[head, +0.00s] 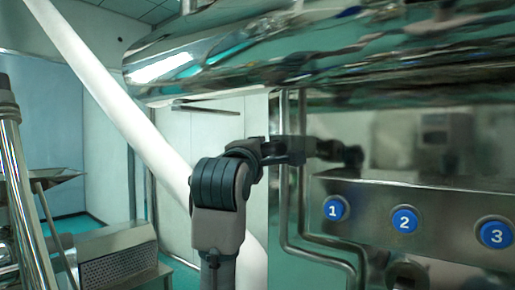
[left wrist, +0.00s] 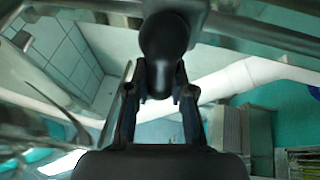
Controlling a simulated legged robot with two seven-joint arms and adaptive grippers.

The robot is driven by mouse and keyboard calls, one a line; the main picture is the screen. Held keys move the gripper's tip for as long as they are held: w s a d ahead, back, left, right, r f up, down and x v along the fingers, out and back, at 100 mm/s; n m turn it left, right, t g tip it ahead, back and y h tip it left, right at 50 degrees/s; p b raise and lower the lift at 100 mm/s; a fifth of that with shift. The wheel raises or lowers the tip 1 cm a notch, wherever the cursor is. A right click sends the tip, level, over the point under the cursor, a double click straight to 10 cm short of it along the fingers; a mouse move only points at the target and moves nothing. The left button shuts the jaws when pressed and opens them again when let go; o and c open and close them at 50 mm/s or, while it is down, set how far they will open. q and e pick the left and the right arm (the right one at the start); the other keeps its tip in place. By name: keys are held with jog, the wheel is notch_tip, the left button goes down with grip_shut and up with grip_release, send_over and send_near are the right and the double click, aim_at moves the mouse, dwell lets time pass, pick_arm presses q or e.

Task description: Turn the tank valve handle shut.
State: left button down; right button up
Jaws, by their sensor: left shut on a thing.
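The tank valve handle (left wrist: 163,42) shows in the left wrist view as a black, rounded grip that hangs down from a grey metal part at the top. My left gripper (left wrist: 161,88) has its two fingers on either side of the handle's lower end and is shut on it. In the head view my left gripper (head: 285,150) reaches right, beneath the shiny tank (head: 300,60) and close to the steel pipe. There the handle cannot be told apart from the dark fingers. My right gripper is in neither view.
A steel panel with blue numbered buttons (head: 404,220) stands at the right and mirrors my arm. A bent steel pipe (head: 284,200) runs down beside the gripper. A thick white pipe (head: 110,95) slants behind my arm. A perforated metal box (head: 118,265) stands lower left.

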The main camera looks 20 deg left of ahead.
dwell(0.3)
pick_arm(q)
jog(key=c, duration=1.2)
grip_release()
jog(key=shift+w, duration=0.1)
jog(key=shift+o, duration=1)
jog(key=shift+w, duration=0.2)
jog(key=shift+w+d+f, duration=0.1)
jog(key=shift+w, duration=0.1)
jog(key=shift+s, duration=0.1)
jog(key=shift+s+d, duration=0.1)
jog(key=shift+s, duration=0.2)
jog(key=s+f, duration=0.2)
jog(key=s, duration=0.9)
jog(key=shift+d+f, duration=0.15)
jog(key=shift+d, duration=0.2)
jog(key=shift+w, duration=0.1)
